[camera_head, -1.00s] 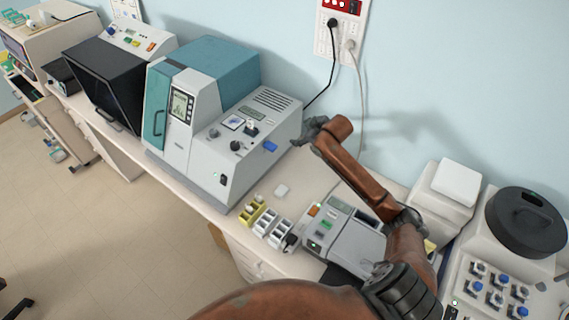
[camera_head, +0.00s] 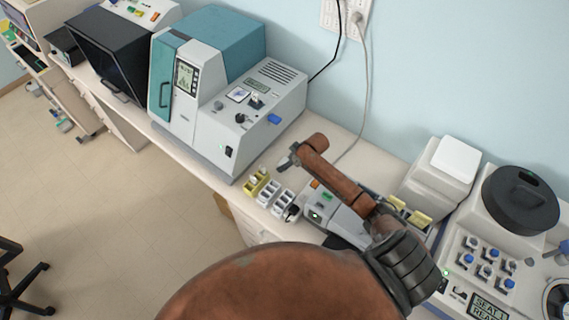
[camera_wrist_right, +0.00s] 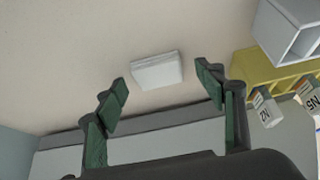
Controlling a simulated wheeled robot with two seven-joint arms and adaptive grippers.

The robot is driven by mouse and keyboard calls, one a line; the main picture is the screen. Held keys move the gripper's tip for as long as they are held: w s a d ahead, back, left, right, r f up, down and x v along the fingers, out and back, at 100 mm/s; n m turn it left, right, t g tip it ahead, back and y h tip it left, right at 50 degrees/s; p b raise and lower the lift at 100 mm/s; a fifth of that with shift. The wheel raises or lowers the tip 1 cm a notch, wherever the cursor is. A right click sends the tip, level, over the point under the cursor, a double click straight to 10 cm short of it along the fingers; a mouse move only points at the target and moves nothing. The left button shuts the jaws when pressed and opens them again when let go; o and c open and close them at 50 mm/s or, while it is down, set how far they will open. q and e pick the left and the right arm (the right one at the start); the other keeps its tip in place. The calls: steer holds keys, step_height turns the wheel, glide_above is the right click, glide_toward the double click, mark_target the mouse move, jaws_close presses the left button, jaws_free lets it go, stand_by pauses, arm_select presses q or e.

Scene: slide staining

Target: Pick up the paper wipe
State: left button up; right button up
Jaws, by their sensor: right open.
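The paper wipe (camera_wrist_right: 157,70) is a small flat white pad on the pale bench top in the right wrist view. It lies ahead of my right gripper (camera_wrist_right: 164,78), between the lines of its two green-padded fingers. The fingers are spread apart, with nothing held between them. In the head view my right gripper (camera_head: 288,160) hangs over the bench in front of the grey-and-teal machine, and I cannot make out the wipe there. My left gripper is not in view.
A yellow rack (camera_head: 256,183) and white racks (camera_head: 269,193) stand close to my right gripper, beside the grey-and-teal machine (camera_head: 222,110). The yellow rack also shows at right in the wrist view (camera_wrist_right: 282,80). A grey device (camera_head: 340,222) sits under my right arm.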

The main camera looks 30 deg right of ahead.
steer(key=shift+w+f, duration=0.15)
steer(key=shift+f, duration=0.2)
steer(key=shift+c, duration=0.2)
steer(key=c, duration=0.8)
steer(key=shift+o, duration=0.2)
steer(key=shift+r, duration=0.2)
